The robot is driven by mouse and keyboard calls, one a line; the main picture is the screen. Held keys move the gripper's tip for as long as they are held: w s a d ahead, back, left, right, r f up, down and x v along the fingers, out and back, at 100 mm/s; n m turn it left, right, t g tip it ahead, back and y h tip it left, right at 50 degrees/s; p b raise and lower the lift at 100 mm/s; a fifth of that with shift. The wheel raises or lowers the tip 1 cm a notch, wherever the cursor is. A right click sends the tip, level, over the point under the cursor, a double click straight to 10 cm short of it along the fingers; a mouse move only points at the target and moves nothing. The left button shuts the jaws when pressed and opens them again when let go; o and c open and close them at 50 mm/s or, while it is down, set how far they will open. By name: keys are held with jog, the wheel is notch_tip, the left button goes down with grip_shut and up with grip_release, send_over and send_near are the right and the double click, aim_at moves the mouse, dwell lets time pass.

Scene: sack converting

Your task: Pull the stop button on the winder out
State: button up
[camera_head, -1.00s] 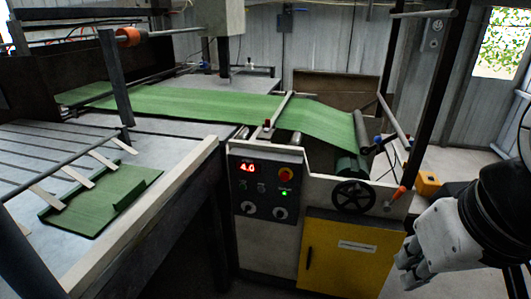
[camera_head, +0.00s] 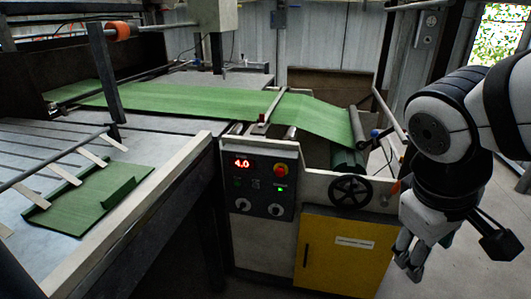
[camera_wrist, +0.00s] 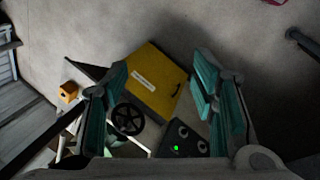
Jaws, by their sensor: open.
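The stop button (camera_head: 281,170) is a red knob on a yellow base. It sits at the upper right of the winder's dark control panel (camera_head: 258,190), beside a red display (camera_head: 242,163) reading 4.0 and above a lit green lamp. My gripper (camera_head: 409,266) is at the right in the head view, in front of and right of the yellow cabinet door, well apart from the button. In the wrist view my gripper (camera_wrist: 160,95) has its fingers spread with nothing between them. The panel (camera_wrist: 186,140) shows partly there; the stop button cannot be made out.
A black handwheel (camera_head: 350,191) sticks out right of the panel. The yellow cabinet door (camera_head: 338,255) is below. Green sheet (camera_head: 200,100) runs over the machine to a roll (camera_head: 348,160). A table (camera_head: 175,185) edge bounds the left. Floor in front of the cabinet looks clear.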

jog(key=w+d+f+n+h+b, duration=0.35)
jog(key=w+f+n+h, duration=0.2)
jog(key=w, duration=0.55)
jog(key=n+t+y+b, duration=0.5)
jog(key=n+t, duration=1.1)
jog(key=n, duration=1)
send_near(280, 174)
jog(key=shift+h, duration=0.45)
jog(key=b+x, duration=0.1)
jog(key=x, duration=0.1)
jog(key=b+x, duration=0.1)
jog(key=x, duration=0.2)
jog(key=b+x, duration=0.1)
jog(key=x, duration=0.2)
jog(key=shift+w+a, duration=0.25)
grip_shut()
